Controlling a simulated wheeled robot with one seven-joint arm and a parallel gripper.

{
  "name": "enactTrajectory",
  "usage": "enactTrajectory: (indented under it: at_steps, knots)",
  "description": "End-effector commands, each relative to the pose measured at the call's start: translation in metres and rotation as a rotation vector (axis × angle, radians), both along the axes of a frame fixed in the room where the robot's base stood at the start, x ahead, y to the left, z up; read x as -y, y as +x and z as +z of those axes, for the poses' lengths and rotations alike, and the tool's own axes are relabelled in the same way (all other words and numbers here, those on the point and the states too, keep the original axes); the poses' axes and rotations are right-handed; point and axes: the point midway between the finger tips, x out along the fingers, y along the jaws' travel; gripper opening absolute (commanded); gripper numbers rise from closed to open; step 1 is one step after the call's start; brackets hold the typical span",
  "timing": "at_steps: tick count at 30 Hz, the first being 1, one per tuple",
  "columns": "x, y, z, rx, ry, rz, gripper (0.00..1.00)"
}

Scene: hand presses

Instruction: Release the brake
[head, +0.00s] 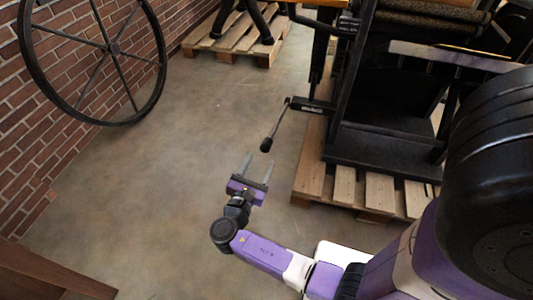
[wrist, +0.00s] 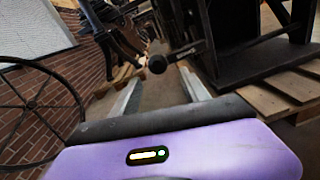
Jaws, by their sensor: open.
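The brake lever (head: 278,124) is a thin rod that slants down and left from a small labelled plate (head: 312,106) on the side of the black press. It ends in a round black knob (head: 266,145). My gripper (head: 259,160) is open and empty, its two pale fingers just below the knob in the head view and apart from it. In the wrist view the knob (wrist: 157,64) shows ahead, just above the gap between my fingers (wrist: 160,88). The lever's rod (wrist: 184,52) runs from it to the right.
The black press (head: 385,145) stands on a wooden pallet (head: 344,185) at right. A large spoked wheel (head: 113,48) is by the brick wall (head: 40,130) at left. Another pallet (head: 235,40) is at the back. The floor (head: 170,160) between is clear.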

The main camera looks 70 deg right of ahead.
Motion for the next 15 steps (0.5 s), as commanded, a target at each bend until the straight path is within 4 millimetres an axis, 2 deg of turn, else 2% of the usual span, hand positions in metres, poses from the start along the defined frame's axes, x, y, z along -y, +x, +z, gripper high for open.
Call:
enactTrajectory:
  at_steps: [5, 15]
  knots:
    - [0.012, 0.003, 0.005, -0.025, -0.037, -0.027, 0.54]
    - [0.062, 0.003, 0.004, -0.021, -0.035, -0.026, 0.54]
